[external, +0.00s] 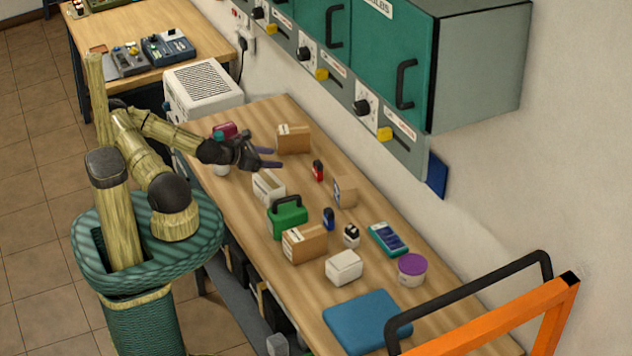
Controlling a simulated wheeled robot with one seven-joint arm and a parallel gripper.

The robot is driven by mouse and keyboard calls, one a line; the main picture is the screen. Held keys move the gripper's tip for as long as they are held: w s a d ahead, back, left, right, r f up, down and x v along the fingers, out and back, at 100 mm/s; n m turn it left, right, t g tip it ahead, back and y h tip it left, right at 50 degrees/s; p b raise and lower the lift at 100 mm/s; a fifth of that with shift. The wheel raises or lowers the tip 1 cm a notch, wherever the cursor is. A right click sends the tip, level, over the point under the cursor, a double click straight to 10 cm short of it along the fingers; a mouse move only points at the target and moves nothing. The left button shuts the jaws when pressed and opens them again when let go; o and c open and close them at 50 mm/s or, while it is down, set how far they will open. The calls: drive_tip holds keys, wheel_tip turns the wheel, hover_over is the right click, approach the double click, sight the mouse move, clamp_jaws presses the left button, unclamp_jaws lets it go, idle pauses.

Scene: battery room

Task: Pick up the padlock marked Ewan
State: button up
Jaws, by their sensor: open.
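Several small padlock-like items stand on the wooden bench (440,308): a red one (318,172), a blue one (328,219) and a white one with a dark top (351,237). No name is readable on any of them, so I cannot tell which is marked Ewan. My gripper (272,157) is open and appears empty above the far part of the bench. It points right, to the left of the red item and near a cardboard box (294,139).
Boxes (304,243), a green case (287,219), a white box (344,267), a purple-lidded tub (411,270) and a blue mat (367,320) crowd the bench. Teal wall cabinets (394,50) hang behind. An orange frame (500,318) stands at the front right.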

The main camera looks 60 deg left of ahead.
drive_tip(key=shift+w, duration=0.1)
drive_tip(key=shift+w, duration=0.2)
drive_tip(key=p, duration=0.2)
approach(317, 162)
drive_tip(key=x, duration=0.4)
drive_tip(key=shift+w+f, duration=0.1)
drive_tip(key=shift+w, duration=0.2)
drive_tip(key=p+x, duration=0.1)
drive_tip(key=x, duration=0.5)
drive_tip(key=shift+s, duration=0.1)
drive_tip(key=c, duration=1.1)
